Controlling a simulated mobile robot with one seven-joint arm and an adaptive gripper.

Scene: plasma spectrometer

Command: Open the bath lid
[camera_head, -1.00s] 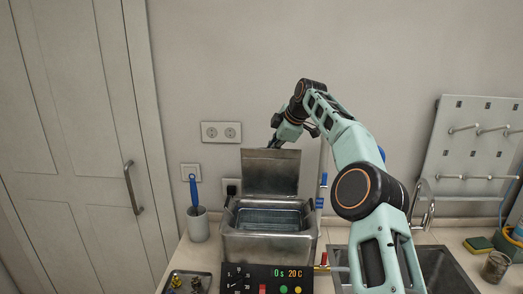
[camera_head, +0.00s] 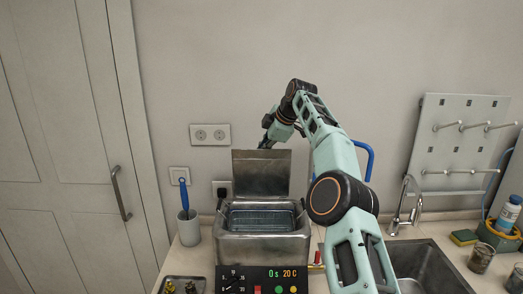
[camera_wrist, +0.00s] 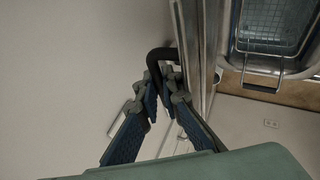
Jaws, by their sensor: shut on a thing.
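The bath (camera_head: 262,247) is a metal tank on the counter with its lid (camera_head: 261,173) standing up at the back edge. A wire basket (camera_head: 262,218) shows inside the open tank and also in the wrist view (camera_wrist: 275,40). My gripper (camera_head: 266,143) is at the top edge of the raised lid. In the wrist view, my gripper (camera_wrist: 164,82) is shut on the black lid handle (camera_wrist: 160,54), beside the lid seen nearly edge-on (camera_wrist: 192,50).
A control panel (camera_head: 262,279) with display and buttons is at the bath's front. A cup with a blue brush (camera_head: 188,226) stands left, and a sink (camera_head: 425,268) with a tap lies right. Wall sockets (camera_head: 210,134) are behind the bath.

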